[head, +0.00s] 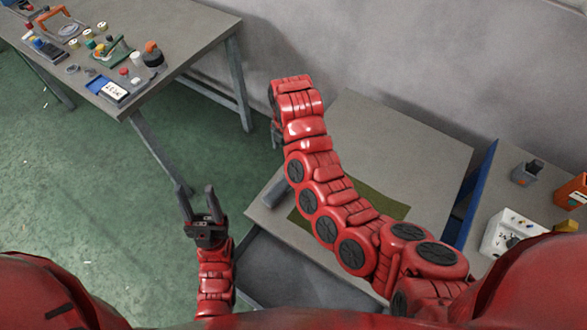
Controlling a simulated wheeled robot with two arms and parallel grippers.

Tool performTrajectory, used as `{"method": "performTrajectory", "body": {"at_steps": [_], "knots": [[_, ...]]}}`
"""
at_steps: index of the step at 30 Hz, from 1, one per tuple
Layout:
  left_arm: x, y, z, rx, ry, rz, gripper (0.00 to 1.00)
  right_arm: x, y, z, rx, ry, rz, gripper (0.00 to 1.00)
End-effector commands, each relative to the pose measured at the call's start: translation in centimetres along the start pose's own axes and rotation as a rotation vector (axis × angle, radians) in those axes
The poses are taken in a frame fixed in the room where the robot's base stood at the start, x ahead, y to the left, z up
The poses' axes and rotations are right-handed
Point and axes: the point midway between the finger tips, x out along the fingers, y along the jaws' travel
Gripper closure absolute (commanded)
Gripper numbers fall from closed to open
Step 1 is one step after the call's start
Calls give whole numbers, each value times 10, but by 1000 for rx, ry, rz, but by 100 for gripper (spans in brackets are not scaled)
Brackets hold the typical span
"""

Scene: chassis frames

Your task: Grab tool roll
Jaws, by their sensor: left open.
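A small dark grey cylinder (273,193) lies at the left edge of the near table (400,150); it may be the tool roll, but I cannot tell for sure. My left gripper (195,190) is open and empty, its two fingers pointing away from me over the green floor. It is to the left of the cylinder and apart from it. My right arm reaches across the near table, and its far end is beyond the cylinder.
An olive mat (378,199) lies on the near table, partly under my right arm. An open grey drawer or bin (262,270) is below its front edge. A workbench (190,40) with several parts stands at the far left. Boxes (510,232) stand at the right.

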Motion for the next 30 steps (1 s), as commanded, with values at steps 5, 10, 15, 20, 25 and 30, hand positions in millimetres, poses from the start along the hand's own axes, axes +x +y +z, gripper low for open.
{"method": "performTrajectory", "body": {"at_steps": [5, 10, 15, 20, 25, 30], "knots": [[-13, 1, 2, 0, 0, 0, 50, 23, -3, -4, -18, 9, -18, 0], [-35, 2, 6, 0, -1, 0, 50, 59, -3, -4, -15, 5, -15, 0], [-30, 1, 5, 0, 0, 0, 50, 87, -5, -4, -14, 13, -21, 0], [-24, 1, 4, 0, 0, 0, 50, 110, -4, -3, -14, 8, -15, 0], [-23, 1, 4, 0, 0, 0, 50, 120, -3, -4, -12, 8, -13, 0], [-18, 1, 3, 0, 0, 0, 50, 126, -2, -3, -13, 6, -13, 0]]}}
